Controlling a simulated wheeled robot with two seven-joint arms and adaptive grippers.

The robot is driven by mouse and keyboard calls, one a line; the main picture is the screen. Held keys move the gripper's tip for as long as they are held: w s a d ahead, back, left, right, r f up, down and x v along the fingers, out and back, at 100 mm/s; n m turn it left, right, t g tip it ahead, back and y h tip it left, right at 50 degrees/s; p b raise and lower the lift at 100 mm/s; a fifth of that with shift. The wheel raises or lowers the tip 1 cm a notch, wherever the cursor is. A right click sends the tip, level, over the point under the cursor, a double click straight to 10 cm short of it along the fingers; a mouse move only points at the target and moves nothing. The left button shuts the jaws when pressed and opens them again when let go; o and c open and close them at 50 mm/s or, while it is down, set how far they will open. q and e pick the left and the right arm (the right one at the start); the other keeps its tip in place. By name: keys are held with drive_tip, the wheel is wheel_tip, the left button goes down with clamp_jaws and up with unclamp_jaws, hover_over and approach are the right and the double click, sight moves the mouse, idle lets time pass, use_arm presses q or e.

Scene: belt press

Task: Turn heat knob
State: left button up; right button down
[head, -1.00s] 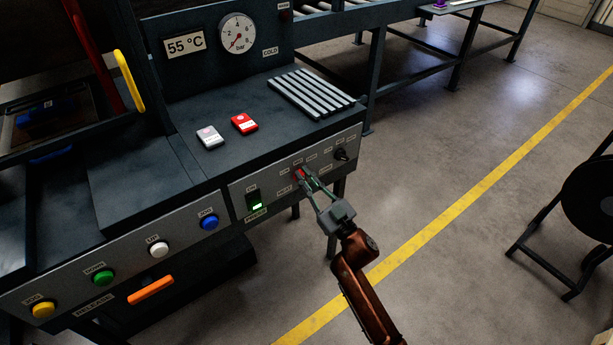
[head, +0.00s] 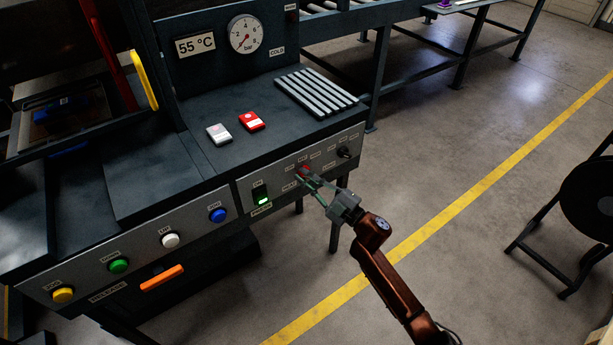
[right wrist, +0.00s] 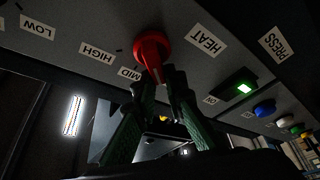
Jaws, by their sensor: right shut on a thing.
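The red heat knob (right wrist: 152,48) sticks out of the grey front panel (right wrist: 75,38) in the right wrist view, near labels HEAT, MID, HIGH and LOW. In the head view the knob (head: 304,169) is small and partly covered by my gripper. My right gripper (head: 304,177) is shut on the knob, coming from the lower right. In the right wrist view its dark green fingers (right wrist: 160,82) close at the knob's lower part. The knob's exact setting is hard to read. My left gripper is not in view.
A green-lit power switch (head: 262,197) and a blue button (head: 217,215) sit left of the knob. A black knob (head: 344,152) is to its right. The display (head: 196,46) reads 55 °C. Red (head: 252,121) and white (head: 218,134) blocks lie on the top.

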drive_tip(key=shift+f, duration=0.15)
idle(0.3)
drive_tip(key=c, duration=2)
unclamp_jaws()
drive_tip(key=shift+s+d, duration=0.15)
drive_tip(key=shift+d, duration=0.1)
drive_tip(key=v, duration=1.1)
drive_tip(key=shift+s+d+f, duration=0.1)
drive_tip(key=shift+d, duration=0.1)
